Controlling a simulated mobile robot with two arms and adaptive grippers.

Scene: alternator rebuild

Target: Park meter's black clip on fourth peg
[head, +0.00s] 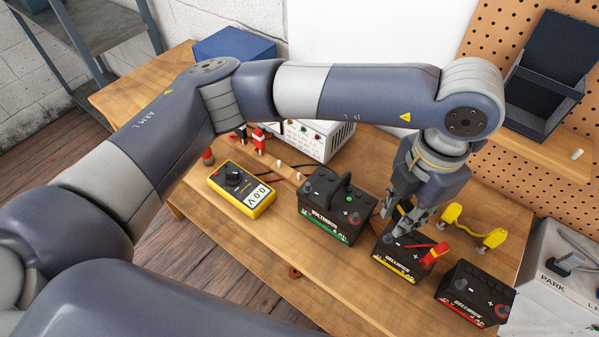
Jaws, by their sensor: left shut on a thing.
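The yellow meter (241,190) lies on the bench left of centre, its display reading 0.0 V. My left gripper (402,215) points down over the back left of the yellow-striped battery (402,262). It is shut on a small dark thing, apparently the black clip, mostly hidden by the fingers. I cannot tell whether the clip touches the battery's terminal. A red clip (434,255) stands at the right of that battery's top. Pale pegs (279,164) stand in a row behind the meter, with a red clip (259,138) and a black one (242,134) near its far end. My right gripper is out of view.
A green-striped battery (334,212) with a handle and a red-striped battery (474,292) flank the yellow-striped one. A grey instrument box (322,142) stands behind the pegs, partly under my arm. A yellow handle-like piece (480,236) is at the right. The bench front is mostly clear.

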